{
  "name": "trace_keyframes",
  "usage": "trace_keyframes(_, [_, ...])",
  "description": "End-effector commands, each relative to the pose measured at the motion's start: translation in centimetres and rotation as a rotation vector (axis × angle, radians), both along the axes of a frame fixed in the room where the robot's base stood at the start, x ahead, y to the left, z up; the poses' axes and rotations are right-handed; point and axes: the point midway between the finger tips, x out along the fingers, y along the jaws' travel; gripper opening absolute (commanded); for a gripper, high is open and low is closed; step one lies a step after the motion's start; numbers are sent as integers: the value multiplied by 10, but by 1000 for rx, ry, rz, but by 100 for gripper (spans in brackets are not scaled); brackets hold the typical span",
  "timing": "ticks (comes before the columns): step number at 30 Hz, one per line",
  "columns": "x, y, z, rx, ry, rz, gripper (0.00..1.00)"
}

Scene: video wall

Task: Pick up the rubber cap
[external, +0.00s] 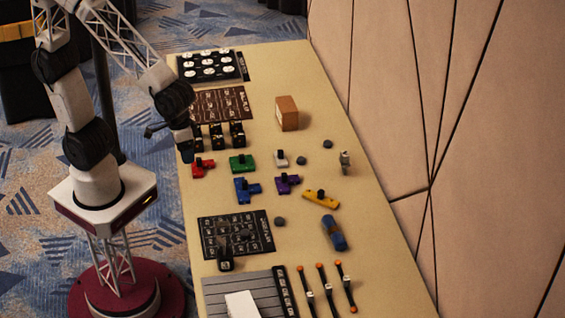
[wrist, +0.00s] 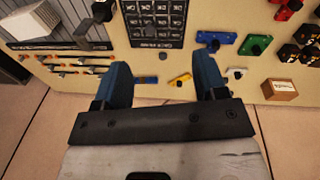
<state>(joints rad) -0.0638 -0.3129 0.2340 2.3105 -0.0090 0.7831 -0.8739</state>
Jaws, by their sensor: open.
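I cannot tell for sure which object is the rubber cap. Small dark grey round pieces that could be it lie on the table: one at the right (external: 328,144), one left of it (external: 301,160), one lower near the middle (external: 280,221), and one on the black gridded board (external: 246,235). My gripper (external: 186,150) is above the table's left edge, left of these pieces. In the wrist view my gripper (wrist: 162,68) has its two blue fingers wide apart, with nothing held between them.
Coloured blocks with black knobs, including red (external: 203,168), green (external: 242,163) and yellow (external: 320,198), spread over the middle. A wooden block (external: 287,113) stands behind; a blue cylinder (external: 334,233) lies at right. A panelled wall (external: 450,110) borders the right side.

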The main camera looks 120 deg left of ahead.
Motion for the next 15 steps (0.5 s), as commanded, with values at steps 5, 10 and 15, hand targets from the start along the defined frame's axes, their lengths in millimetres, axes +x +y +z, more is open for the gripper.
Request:
trace_keyframes(5, [35,11,-30,-23,27,209,65])
trace_keyframes(10, [65,21,-62,-42,48,412,65])
trace_keyframes(15, [92,33,-96,-57,68,616,65])
